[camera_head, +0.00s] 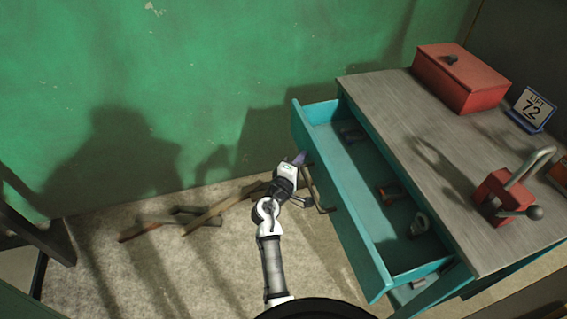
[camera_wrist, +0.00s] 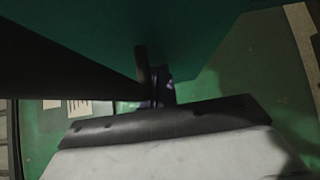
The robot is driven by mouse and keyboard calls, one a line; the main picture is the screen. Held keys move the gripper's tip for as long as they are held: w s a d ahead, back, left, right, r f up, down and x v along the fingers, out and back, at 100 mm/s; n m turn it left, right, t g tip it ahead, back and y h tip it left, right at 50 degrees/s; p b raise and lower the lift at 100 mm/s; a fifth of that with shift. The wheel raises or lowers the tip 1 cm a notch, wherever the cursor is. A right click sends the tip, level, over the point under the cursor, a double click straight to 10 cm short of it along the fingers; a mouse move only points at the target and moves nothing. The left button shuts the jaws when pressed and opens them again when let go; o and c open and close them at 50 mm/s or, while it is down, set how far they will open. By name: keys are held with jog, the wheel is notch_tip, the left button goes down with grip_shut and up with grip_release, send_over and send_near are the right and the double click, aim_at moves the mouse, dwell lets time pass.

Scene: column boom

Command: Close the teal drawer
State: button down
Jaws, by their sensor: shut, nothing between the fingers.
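The teal drawer (camera_head: 344,205) is pulled out from the teal cabinet with the grey wooden top (camera_head: 435,140). Several small metal and dark items lie inside it. A bar handle (camera_head: 317,190) runs along its outer front. My gripper (camera_head: 299,159) is shut and empty, beside the drawer front near the far end of the handle. I cannot tell whether it touches the drawer. In the wrist view the shut fingers (camera_wrist: 155,88) point at a dark teal surface, and a dark bar crosses from the left.
On the cabinet top stand a red box (camera_head: 461,78), a small sign reading "LIFT 72" (camera_head: 533,107) and a red device with a lever (camera_head: 503,193). Wooden and metal bars (camera_head: 217,211) lie on the floor by the green wall (camera_head: 200,90).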

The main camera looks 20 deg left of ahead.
aim_at(356, 156)
jog(key=w+d, duration=0.3)
jog(key=d, duration=0.2)
jog(key=w+d+p, duration=0.1)
jog(key=w+d, duration=0.3)
jog(key=d, duration=0.1)
jog(key=w+d, duration=0.3)
jog(key=d, duration=0.2)
jog(key=shift+w+d, duration=0.25)
jog(key=shift+w+d+r, duration=0.1)
jog(key=shift+w+d, duration=0.05)
jog(key=shift+d, duration=0.1)
